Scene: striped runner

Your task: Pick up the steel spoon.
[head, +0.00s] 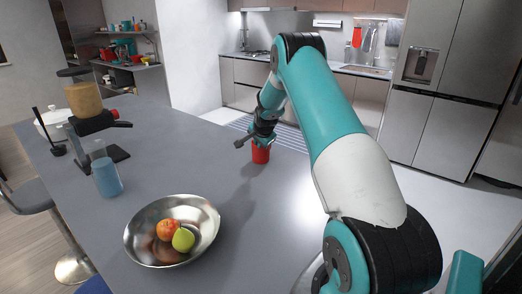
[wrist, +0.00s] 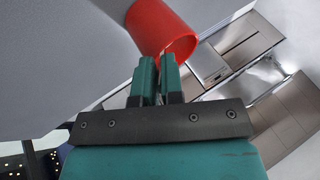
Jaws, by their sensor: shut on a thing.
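My gripper (wrist: 158,76) is at the red cup (wrist: 160,27) in the wrist view. Its two green fingers are close together, with a narrow gap. Their tips overlap the cup's rim in the picture, and they look shut on the cup's wall. In the head view the red cup (head: 261,155) is on the grey counter, directly under my gripper (head: 262,140). I do not see a steel spoon in either view. The fingers hide part of the cup's rim, and most of the cup's inside does not show.
A steel bowl (head: 205,222) with an orange-red fruit (head: 168,230) and a green fruit (head: 183,240) is on the counter (head: 250,210). The counter between bowl and cup is clear.

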